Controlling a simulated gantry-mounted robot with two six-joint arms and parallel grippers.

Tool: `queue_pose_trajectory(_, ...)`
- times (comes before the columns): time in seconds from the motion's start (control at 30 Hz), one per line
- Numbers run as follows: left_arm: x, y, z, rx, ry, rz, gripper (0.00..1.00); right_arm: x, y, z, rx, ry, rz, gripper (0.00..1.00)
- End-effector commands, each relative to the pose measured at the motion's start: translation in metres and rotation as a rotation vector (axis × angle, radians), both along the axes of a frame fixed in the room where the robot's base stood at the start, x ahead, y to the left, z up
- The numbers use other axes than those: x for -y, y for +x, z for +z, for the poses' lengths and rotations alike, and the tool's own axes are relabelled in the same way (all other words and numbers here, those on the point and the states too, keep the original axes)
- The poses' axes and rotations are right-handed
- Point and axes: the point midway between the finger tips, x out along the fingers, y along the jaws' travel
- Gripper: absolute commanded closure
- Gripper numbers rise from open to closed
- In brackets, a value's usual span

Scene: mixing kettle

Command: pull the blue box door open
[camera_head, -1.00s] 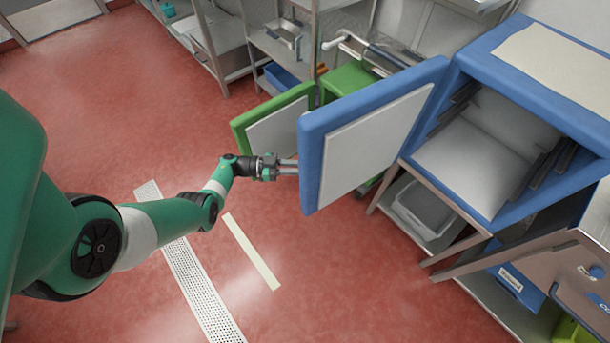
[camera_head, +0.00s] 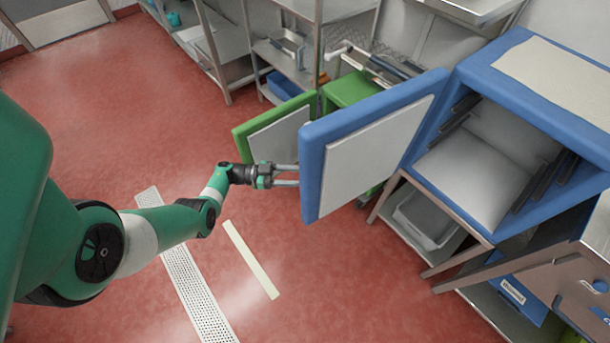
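The blue box (camera_head: 545,92) stands at the right on a metal stand. Its blue door (camera_head: 312,165), with a white inner panel (camera_head: 375,150), is swung wide out to the left, and the box's light interior (camera_head: 475,180) shows. My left gripper (camera_head: 297,175) is at the door's left edge, its two fingers apart with a gap between them. The fingertips meet the edge in the picture; whether they touch it or reach behind it I cannot tell. The door's outer face and any handle are hidden. My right gripper is not in view.
A green box (camera_head: 350,88) with its green door (camera_head: 240,138) open stands behind the blue door. Metal shelves (camera_head: 300,75) line the back. A metal unit (camera_head: 560,275) is at the lower right. The red floor (camera_head: 330,290) in front is clear.

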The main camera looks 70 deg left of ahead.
Motion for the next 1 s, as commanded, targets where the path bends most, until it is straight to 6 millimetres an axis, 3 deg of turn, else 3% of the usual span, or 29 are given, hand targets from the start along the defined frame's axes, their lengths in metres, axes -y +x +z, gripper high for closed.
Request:
queue_pose_trajectory(0.2,-0.021,-0.050,0.000,0.001,0.002,0.007,0.50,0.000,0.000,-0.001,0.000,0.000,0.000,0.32)
queue_pose_trajectory(0.4,-0.031,-0.082,-0.001,0.000,0.000,0.003,0.50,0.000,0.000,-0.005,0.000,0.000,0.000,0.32)
queue_pose_trajectory(1.0,-0.033,-0.088,0.000,0.000,0.001,0.000,0.50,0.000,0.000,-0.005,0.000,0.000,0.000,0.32)
